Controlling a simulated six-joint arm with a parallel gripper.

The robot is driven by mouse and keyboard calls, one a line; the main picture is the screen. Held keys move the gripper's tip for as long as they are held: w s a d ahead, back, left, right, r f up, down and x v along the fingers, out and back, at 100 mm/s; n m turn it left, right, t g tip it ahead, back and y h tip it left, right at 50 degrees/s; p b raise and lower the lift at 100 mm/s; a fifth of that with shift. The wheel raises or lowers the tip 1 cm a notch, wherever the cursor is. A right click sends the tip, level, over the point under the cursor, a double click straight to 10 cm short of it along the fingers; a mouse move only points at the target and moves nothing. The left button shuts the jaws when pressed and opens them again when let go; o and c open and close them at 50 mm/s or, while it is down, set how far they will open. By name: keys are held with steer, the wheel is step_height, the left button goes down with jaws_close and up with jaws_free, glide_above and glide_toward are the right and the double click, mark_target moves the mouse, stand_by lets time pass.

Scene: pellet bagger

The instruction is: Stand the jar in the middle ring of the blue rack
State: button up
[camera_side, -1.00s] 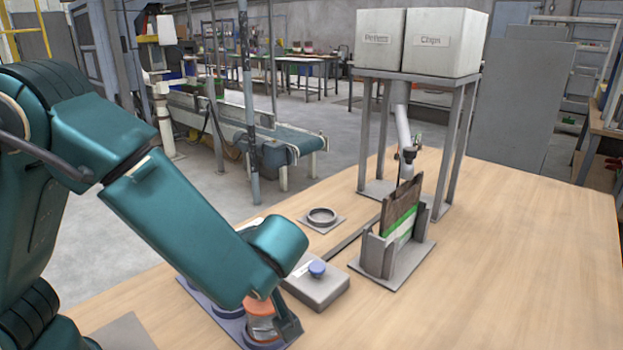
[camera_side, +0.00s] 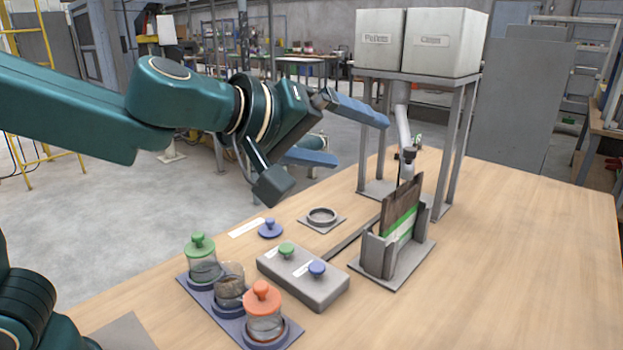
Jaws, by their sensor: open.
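The blue rack (camera_side: 291,332) stands at the near left of the table with three rings in a row. An open glass jar (camera_side: 229,283) with brown contents stands at its middle ring, looking about upright; how deep it sits is hard to tell. A jar with a green lid (camera_side: 202,262) stands in the far ring. A jar with an orange lid (camera_side: 264,312) stands in the near ring. My gripper (camera_side: 359,141) is open and empty, raised well above the table, with its blue fingers pointing right, clear of the rack.
A blue lid (camera_side: 270,229) lies behind the rack. A grey block (camera_side: 304,280) with green and blue knobs sits right of it. A grey ring plate (camera_side: 322,217) is farther back. The table's right side is clear.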

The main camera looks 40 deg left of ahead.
steer(key=s+a+f+m+g, duration=0.2)
steer(key=s+a+f, duration=0.1)
steer(key=s, duration=0.3)
steer(key=s+a+f+m+g+y, duration=0.1)
steer(key=s+a+f+m+g, duration=0.2)
steer(key=s+f, duration=0.2)
steer(key=s+a+f+m+g+y, duration=0.1)
steer(key=s+a+f+m+g, duration=0.1)
steer(key=s+f, duration=0.3)
steer(key=s+a+m, duration=0.1)
steer(key=s, duration=0.3)
steer(key=shift+g, duration=0.4)
